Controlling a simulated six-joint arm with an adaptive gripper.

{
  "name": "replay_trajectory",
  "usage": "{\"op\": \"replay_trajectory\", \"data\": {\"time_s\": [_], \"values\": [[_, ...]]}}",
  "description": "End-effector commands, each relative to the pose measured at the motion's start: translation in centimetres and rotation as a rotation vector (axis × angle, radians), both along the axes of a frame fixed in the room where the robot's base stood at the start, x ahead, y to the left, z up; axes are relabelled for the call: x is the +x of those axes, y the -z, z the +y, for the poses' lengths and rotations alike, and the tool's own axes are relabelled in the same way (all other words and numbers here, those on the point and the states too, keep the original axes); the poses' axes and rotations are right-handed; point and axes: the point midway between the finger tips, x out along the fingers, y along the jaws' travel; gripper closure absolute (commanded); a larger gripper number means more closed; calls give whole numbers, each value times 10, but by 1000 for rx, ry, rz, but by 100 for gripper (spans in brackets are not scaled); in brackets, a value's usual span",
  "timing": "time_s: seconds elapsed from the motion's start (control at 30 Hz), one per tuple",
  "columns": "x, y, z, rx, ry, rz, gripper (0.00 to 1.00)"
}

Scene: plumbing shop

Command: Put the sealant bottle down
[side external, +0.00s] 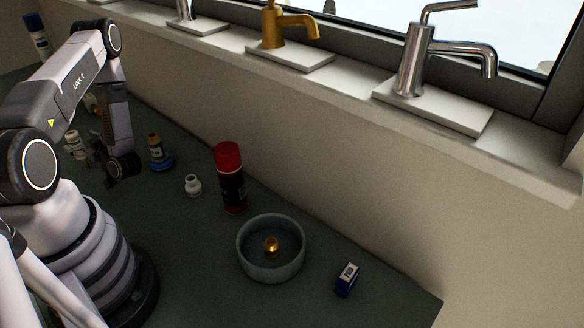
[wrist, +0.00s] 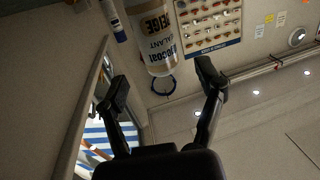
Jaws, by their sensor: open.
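The sealant bottle (wrist: 150,35) is whitish with a tan label reading "BEIGE" and fills the top middle of the wrist view, partly cut off by the top edge. My gripper (wrist: 164,82) is open, its two fingers spread apart, with the bottle beyond the fingertips and not clamped. In the side view a small white bottle (side external: 73,145), probably the same one, stands on the dark bench beside my gripper (side external: 98,150). The fingers are small and dark there, so their exact gap to the bottle is unclear.
To the right stand a blue-based bottle (side external: 157,153), a small white fitting (side external: 193,185), a red-capped can (side external: 230,178), a grey bowl (side external: 271,274) with a brass piece (side external: 271,245) inside, and a small blue box (side external: 347,279). Taps line the sill behind. Bare bench shows between them.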

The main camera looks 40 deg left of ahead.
Motion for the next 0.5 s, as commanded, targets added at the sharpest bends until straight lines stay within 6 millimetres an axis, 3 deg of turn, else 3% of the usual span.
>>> {"op": "replay_trajectory", "data": {"time_s": [0.23,0.5], "values": [[-9,0,36,2,-3,-4,31],[-10,0,43,-1,1,0,31]]}}
